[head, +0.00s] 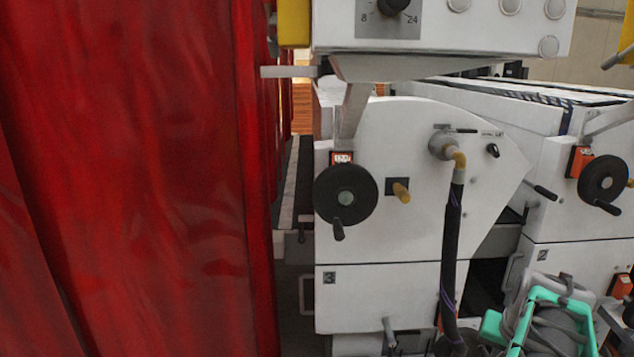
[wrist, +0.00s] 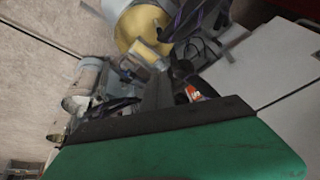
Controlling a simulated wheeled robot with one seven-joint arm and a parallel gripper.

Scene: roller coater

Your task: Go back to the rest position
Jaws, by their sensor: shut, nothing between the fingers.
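My gripper cannot be made out in either view. In the head view, the white roller coater (head: 400,225) stands at the centre and right. It has a black handwheel (head: 345,195) on its near side panel and a second handwheel (head: 603,180) farther right. A dark hose (head: 452,255) hangs down from a yellow elbow fitting on the panel. The wrist view is tilted and shows a large green surface (wrist: 190,152) with a dark edge close to the camera.
A red curtain (head: 150,180) fills the left of the head view. A control box with a knob (head: 440,28) overhangs at the top. A green-framed hose reel (head: 540,318) stands low on the right. The wrist view also shows a pale yellow cylinder (wrist: 140,30).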

